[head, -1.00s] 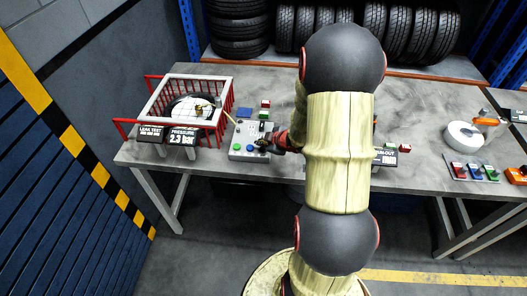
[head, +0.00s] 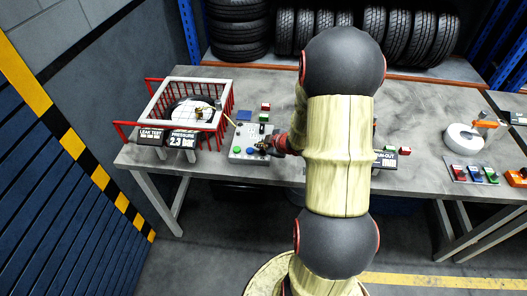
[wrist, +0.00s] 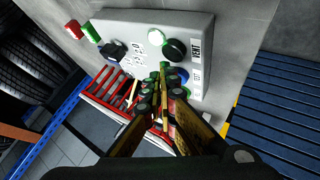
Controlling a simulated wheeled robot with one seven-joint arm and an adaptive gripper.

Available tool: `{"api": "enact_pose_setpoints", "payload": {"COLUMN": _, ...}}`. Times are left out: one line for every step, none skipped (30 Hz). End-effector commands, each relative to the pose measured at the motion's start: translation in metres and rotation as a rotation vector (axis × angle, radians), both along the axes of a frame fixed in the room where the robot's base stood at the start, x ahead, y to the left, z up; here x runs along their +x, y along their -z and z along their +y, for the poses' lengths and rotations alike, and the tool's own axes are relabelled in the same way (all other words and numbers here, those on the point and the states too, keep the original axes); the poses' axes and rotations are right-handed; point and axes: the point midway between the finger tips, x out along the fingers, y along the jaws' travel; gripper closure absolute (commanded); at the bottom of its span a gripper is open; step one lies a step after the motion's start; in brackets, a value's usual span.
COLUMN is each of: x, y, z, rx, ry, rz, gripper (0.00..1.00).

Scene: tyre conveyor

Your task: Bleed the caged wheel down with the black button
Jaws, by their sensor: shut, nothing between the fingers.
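The wheel (head: 188,108) sits inside the red and white cage (head: 229,100); a display (head: 182,141) in front of it reads pressure 2.3 bar. The grey control box (head: 240,136) stands right of the cage. In the wrist view, the black button (wrist: 174,49) sits on the box (wrist: 130,17) beside a VENT label. My gripper (wrist: 165,76) is shut and empty, its fingertips just below the black button in the picture; I cannot tell whether they touch it. In the head view, my gripper (head: 264,147) is at the box's right end and hides part of it.
A blue button (head: 249,152) and a green button (head: 236,150) sit near my gripper. The cage's red rails stand close to the box's left. Tyre racks are behind the table; a white wheel (head: 463,138) and several coloured switches lie at the right.

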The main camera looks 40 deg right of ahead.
Motion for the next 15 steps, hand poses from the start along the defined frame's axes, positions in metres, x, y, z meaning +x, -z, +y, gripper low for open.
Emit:
{"api": "enact_pose_setpoints", "payload": {"x": 0.0, "y": 0.0, "z": 0.0, "rx": 0.0, "ry": 0.0, "rz": 0.0, "gripper": 1.0}}
{"api": "enact_pose_setpoints", "payload": {"x": 0.0, "y": 0.0, "z": 0.0, "rx": 0.0, "ry": 0.0, "rz": 0.0, "gripper": 1.0}}
{"api": "enact_pose_setpoints", "payload": {"x": 0.0, "y": 0.0, "z": 0.0, "rx": 0.0, "ry": 0.0, "rz": 0.0, "gripper": 1.0}}
{"api": "enact_pose_setpoints", "payload": {"x": 0.0, "y": 0.0, "z": 0.0, "rx": 0.0, "ry": 0.0, "rz": 0.0, "gripper": 1.0}}
{"api": "enact_pose_setpoints", "payload": {"x": 0.0, "y": 0.0, "z": 0.0, "rx": 0.0, "ry": 0.0, "rz": 0.0, "gripper": 1.0}}
{"api": "enact_pose_setpoints", "payload": {"x": 0.0, "y": 0.0, "z": 0.0, "rx": 0.0, "ry": 0.0, "rz": 0.0, "gripper": 1.0}}
{"api": "enact_pose_setpoints", "payload": {"x": 0.0, "y": 0.0, "z": 0.0, "rx": 0.0, "ry": 0.0, "rz": 0.0, "gripper": 1.0}}
{"api": "enact_pose_setpoints", "payload": {"x": 0.0001, "y": 0.0001, "z": 0.0, "rx": 0.0, "ry": 0.0, "rz": 0.0, "gripper": 1.0}}
{"api": "enact_pose_setpoints", "payload": {"x": 0.0, "y": 0.0005, "z": 0.0001, "rx": 0.0, "ry": 0.0, "rz": 0.0, "gripper": 1.0}}
{"api": "enact_pose_setpoints", "payload": {"x": 0.0, "y": 0.001, "z": 0.0, "rx": 0.0, "ry": 0.0, "rz": 0.0, "gripper": 1.0}}
{"api": "enact_pose_setpoints", "payload": {"x": -0.0001, "y": 0.0017, "z": 0.0001, "rx": 0.0, "ry": 0.0, "rz": 0.0, "gripper": 1.0}}
{"api": "enact_pose_setpoints", "payload": {"x": -0.0001, "y": 0.003, "z": 0.0, "rx": 0.0, "ry": 0.0, "rz": 0.0, "gripper": 1.0}}
{"api": "enact_pose_setpoints", "payload": {"x": -0.0002, "y": 0.0041, "z": 0.0001, "rx": 0.0, "ry": 0.0, "rz": 0.0, "gripper": 1.0}}
{"api": "enact_pose_setpoints", "payload": {"x": -0.0002, "y": 0.0052, "z": 0.0001, "rx": 0.001, "ry": 0.001, "rz": 0.0, "gripper": 1.0}}
{"api": "enact_pose_setpoints", "payload": {"x": -0.0002, "y": 0.0066, "z": 0.0001, "rx": 0.001, "ry": 0.001, "rz": 0.0, "gripper": 1.0}}
